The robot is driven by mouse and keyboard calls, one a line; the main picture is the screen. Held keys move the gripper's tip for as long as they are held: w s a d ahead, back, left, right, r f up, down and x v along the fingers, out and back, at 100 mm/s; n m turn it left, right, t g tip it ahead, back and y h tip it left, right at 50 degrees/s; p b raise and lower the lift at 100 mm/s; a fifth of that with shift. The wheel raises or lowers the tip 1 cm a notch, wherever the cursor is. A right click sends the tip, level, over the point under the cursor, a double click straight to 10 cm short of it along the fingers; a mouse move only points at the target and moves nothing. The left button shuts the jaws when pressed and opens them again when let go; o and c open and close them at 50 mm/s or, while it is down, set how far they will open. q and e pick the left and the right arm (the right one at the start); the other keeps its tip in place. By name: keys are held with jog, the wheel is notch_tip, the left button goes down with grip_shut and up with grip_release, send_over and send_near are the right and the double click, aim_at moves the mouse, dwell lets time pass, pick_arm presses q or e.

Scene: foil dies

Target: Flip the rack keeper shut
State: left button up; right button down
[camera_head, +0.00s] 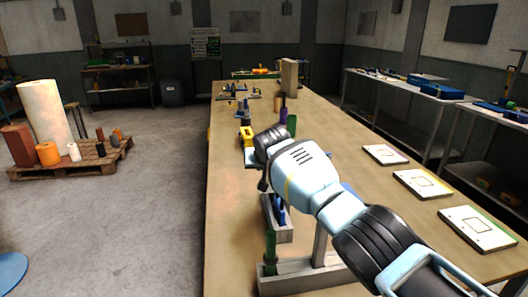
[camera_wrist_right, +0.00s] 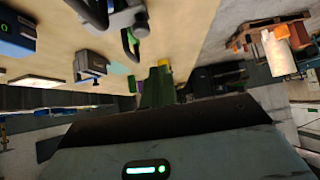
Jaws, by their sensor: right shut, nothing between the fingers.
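The rack (camera_head: 284,283) stands at the near end of the workbench, a grey base with an upright post. A grey block (camera_head: 283,234) with blue pieces sits above it, and a green rod (camera_head: 270,245) stands at its left. My right arm crosses in front and hides part of it. I cannot make out the keeper or its position. My right gripper (camera_head: 262,184) is shut and empty, just above and left of the grey block; contact cannot be told. The right wrist view is turned over, with dark curved parts at its top. My left gripper is out of view.
The long workbench (camera_head: 235,220) has three white pads (camera_head: 385,154) along its right side. A yellow block (camera_head: 246,135), a green cylinder (camera_head: 291,124) and a tall grey-brown block (camera_head: 289,76) stand beyond my gripper. A pallet (camera_head: 110,158) with rolls is on the floor at left.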

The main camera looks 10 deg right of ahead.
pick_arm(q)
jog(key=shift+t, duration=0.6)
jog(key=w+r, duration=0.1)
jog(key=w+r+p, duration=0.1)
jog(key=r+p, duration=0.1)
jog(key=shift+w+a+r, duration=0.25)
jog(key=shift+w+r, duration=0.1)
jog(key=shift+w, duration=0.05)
pick_arm(e)
jog(key=v, duration=0.9)
jog(key=shift+f, duration=0.2)
jog(key=shift+s, duration=0.1)
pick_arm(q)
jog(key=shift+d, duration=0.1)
